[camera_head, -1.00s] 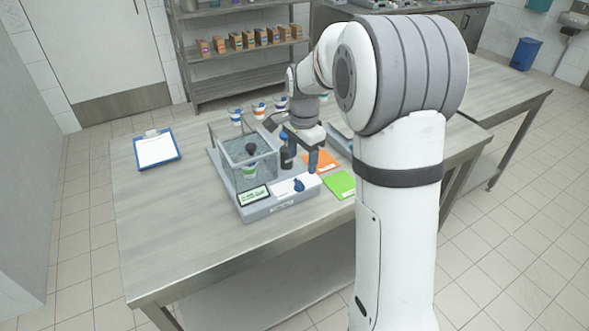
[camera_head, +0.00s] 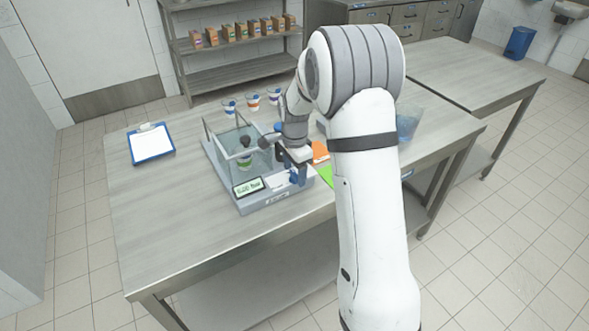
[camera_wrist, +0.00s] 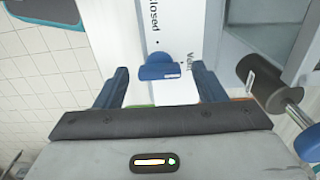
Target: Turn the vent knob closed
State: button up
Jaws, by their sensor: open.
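The blue vent knob (camera_wrist: 158,68) sits on a white panel (camera_wrist: 175,20) in the wrist view. The words "Closed" and "Vent" are printed on the panel, with dots near the knob. My gripper (camera_wrist: 160,86) is open, its two blue fingers to the left and right of the knob with a gap on each side. Neither finger appears to touch it. In the head view my gripper (camera_head: 301,175) is at the front right of the cup filler (camera_head: 255,202). There the arm and fingers make the knob hard to pick out.
A black cylinder with a metal rod (camera_wrist: 262,84) is close to the right finger. The filler's clear chamber (camera_head: 232,142) holds a cup. Cups (camera_head: 252,102) stand behind it. A clipboard (camera_head: 151,146) lies left, a green sheet (camera_head: 325,174) right. The front left tabletop is clear.

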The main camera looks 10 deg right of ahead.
jog(key=shift+c, duration=0.4)
jog(key=c, duration=0.9)
jog(key=shift+n, duration=0.3)
jog(key=n+b, duration=0.1)
jog(key=n, duration=0.2)
jog(key=shift+n, duration=0.3)
jog(key=n+b, duration=0.1)
jog(key=n, duration=0.3)
jog(key=shift+n, duration=0.3)
jog(key=n+b, duration=0.1)
jog(key=n, duration=0.3)
jog(key=shift+n, duration=2.5)
jog(key=shift+b, duration=0.3)
